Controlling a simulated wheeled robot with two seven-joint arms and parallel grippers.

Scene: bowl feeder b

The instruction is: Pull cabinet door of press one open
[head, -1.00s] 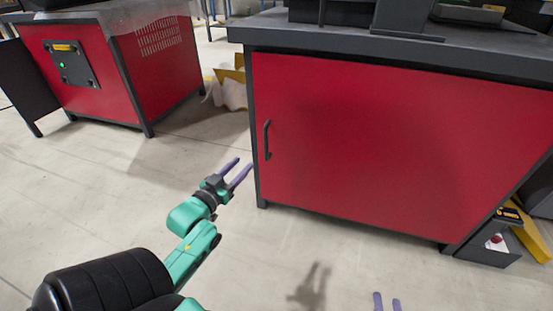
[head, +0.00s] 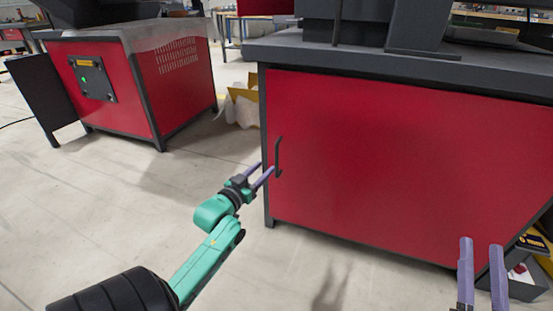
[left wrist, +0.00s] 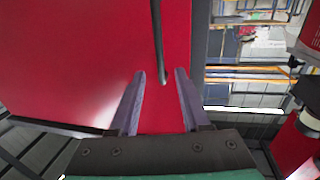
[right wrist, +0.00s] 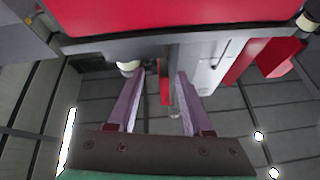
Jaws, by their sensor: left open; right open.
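The red cabinet door (head: 385,170) of the press in front of me is closed. Its dark vertical bar handle (head: 279,157) is near the door's left edge. My left gripper (head: 264,171) is open, with its purple fingertips at the lower part of the handle. In the left wrist view the handle (left wrist: 157,45) comes down between and just beyond the two open fingers (left wrist: 158,92); I cannot tell whether they touch it. My right gripper (head: 483,255) is open and empty, low in front of the door's right side. It also shows open in the right wrist view (right wrist: 160,85).
A second red machine cabinet (head: 120,85) with a dark open panel (head: 45,95) stands at the left. A yellow box (head: 243,100) lies between the cabinets. A dark bin (head: 528,280) stands at the lower right. The floor at the left is clear.

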